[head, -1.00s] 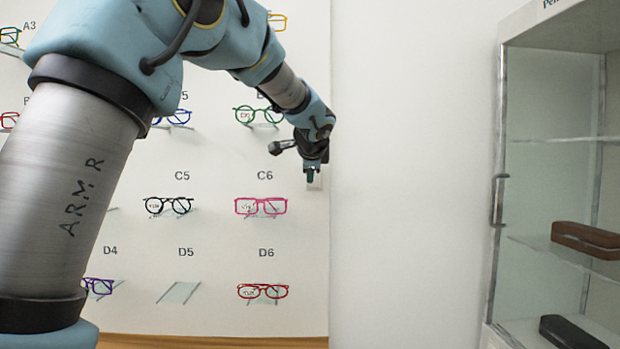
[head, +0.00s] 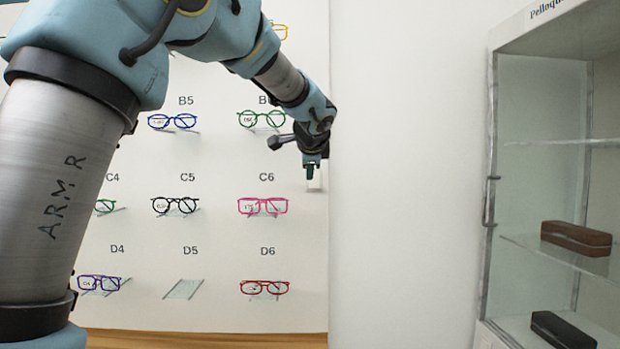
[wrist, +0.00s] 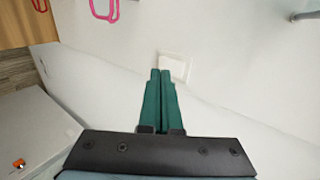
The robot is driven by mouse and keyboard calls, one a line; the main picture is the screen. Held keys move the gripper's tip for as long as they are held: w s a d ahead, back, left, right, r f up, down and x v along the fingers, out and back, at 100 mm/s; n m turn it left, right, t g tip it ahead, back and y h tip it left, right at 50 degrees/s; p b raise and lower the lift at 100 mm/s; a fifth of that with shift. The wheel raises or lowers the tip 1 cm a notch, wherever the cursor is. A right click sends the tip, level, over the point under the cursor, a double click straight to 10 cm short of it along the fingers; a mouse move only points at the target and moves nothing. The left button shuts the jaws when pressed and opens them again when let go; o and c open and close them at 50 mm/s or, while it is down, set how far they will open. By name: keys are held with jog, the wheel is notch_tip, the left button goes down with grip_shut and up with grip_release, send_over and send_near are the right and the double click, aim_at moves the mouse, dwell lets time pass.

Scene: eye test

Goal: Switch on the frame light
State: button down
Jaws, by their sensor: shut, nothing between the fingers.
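A small white switch plate (head: 315,184) sits on the display panel near its right edge, level with the C6 row. It also shows in the wrist view (wrist: 174,65) as a pale square on the white wall, just past my fingertips. My gripper (head: 310,176) is in front of the switch, with its green fingers shut together and empty. In the wrist view the fingertips (wrist: 161,74) overlap the lower left edge of the plate. I cannot tell whether they touch it. Part of the switch is hidden behind the fingers.
Several glasses sit on small shelves on the panel, with pink ones (head: 262,206) nearest left of the switch and red ones (head: 264,287) below. A glass cabinet (head: 492,120) with a handle and dark cases stands at right. The wall between is bare.

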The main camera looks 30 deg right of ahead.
jog(key=b+v, duration=0.2)
jog(key=v, duration=0.6)
jog(key=shift+r, duration=0.25)
jog(key=shift+s, duration=0.15)
